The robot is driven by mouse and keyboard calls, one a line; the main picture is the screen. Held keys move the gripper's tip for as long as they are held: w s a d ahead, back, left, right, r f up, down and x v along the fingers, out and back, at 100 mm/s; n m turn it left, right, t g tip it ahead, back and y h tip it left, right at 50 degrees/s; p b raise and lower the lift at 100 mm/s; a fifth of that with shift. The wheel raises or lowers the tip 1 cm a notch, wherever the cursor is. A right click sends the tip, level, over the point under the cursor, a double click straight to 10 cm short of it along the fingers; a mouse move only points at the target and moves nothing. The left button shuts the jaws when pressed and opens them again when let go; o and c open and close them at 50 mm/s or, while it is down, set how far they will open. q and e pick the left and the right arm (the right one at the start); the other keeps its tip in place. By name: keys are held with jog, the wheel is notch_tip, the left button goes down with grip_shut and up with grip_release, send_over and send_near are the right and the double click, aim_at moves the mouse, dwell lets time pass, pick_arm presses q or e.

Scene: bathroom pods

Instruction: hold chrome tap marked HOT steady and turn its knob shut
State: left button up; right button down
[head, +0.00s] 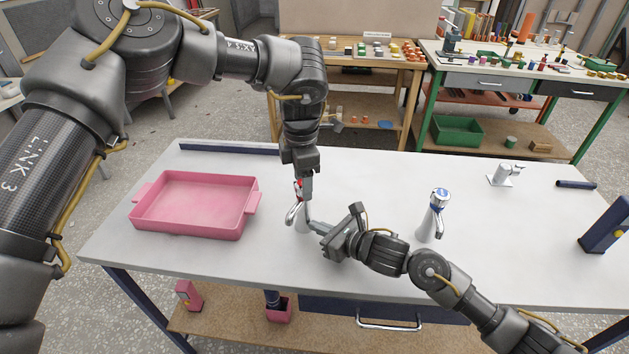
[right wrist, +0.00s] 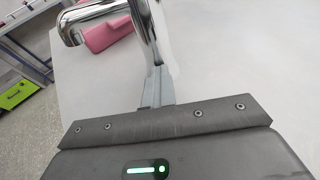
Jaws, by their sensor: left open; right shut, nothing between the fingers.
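The chrome tap with a red mark (head: 294,215) stands on the white table right of the pink tray, its spout to the left. Its top is mostly hidden behind my left gripper (head: 305,192), which points straight down at the knob with its fingers open. My right gripper (head: 312,226) comes in low from the right, its fingertips at the tap's body. In the right wrist view the chrome tap (right wrist: 146,30) rises just beyond the shut fingers (right wrist: 158,85); I cannot tell whether they touch it. The HOT lettering is not readable.
A pink tray (head: 196,232) lies on the table (head: 370,180) at left. A dark blue block (head: 604,228) is at the right edge.

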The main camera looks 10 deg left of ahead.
pick_arm(q)
jog(key=shift+f, duration=0.95)
jog(key=c, duration=0.8)
